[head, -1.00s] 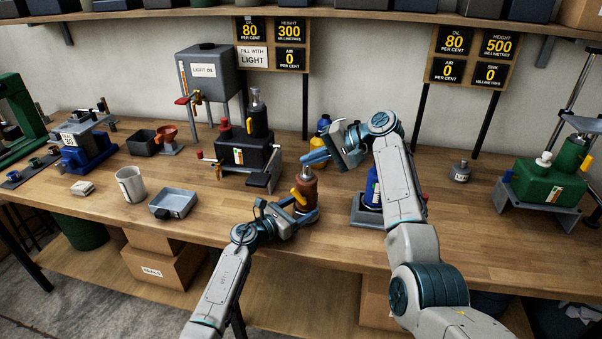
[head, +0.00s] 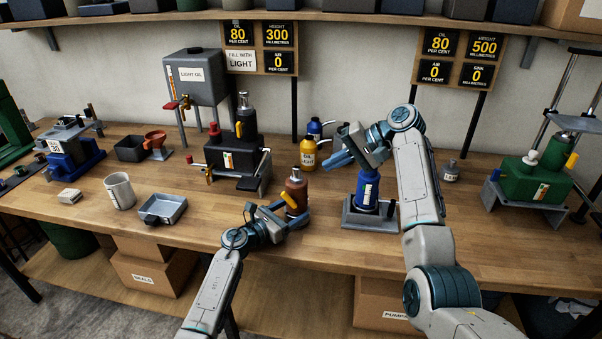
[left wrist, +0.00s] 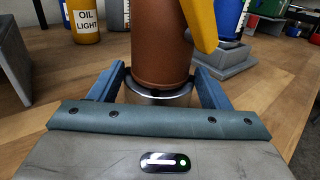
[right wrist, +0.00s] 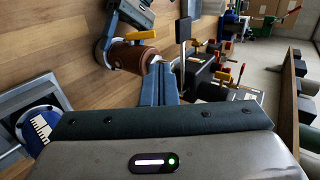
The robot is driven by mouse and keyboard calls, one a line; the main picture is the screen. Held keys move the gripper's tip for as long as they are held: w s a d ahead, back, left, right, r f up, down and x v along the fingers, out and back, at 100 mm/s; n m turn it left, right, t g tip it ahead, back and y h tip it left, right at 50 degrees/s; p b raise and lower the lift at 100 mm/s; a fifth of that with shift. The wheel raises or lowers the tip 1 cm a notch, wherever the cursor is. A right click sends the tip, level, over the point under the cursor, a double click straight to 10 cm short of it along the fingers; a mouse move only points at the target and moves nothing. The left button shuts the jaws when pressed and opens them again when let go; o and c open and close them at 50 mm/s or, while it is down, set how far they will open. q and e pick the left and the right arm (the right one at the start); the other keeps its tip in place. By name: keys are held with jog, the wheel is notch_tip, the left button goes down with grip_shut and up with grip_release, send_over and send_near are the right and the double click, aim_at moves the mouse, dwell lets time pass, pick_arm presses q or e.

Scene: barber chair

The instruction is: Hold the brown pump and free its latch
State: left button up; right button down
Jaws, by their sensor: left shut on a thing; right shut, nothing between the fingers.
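The brown pump (head: 296,192) stands upright near the front of the bench. Its yellow latch lever (head: 289,200) sticks out at an angle from its side; it also shows in the left wrist view (left wrist: 204,22). My left gripper (head: 294,217) is shut around the pump's lower end, with one finger on each side of the metal base (left wrist: 158,97). My right gripper (head: 330,160) is shut and empty, above and to the right of the pump, apart from it. In the right wrist view the pump (right wrist: 130,58) lies beyond the closed fingertips (right wrist: 160,66).
A blue pump (head: 367,190) stands in a grey holder (head: 352,214) to the right, close below my right gripper. Yellow (head: 308,156) and blue bottles stand behind. A black pump unit (head: 240,155) is at the left back.

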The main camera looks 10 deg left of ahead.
pick_arm(q)
jog(key=shift+d+r, duration=0.2)
pick_arm(e)
jog(key=d+f, duration=0.1)
jog(key=d, duration=0.1)
pick_arm(q)
jog(key=shift+a, duration=0.2)
pick_arm(e)
send_near(284, 192)
jog(key=x, duration=0.4)
jog(key=f+x, duration=0.1)
jog(key=x, duration=0.1)
jog(key=shift+f, duration=0.2)
jog(key=shift+d, duration=0.1)
pick_arm(q)
jog(key=shift+d, duration=0.1)
pick_arm(e)
jog(key=shift+a, duration=0.75)
jog(key=shift+a+f, duration=0.15)
jog(key=shift+a, duration=0.5)
dwell(0.3)
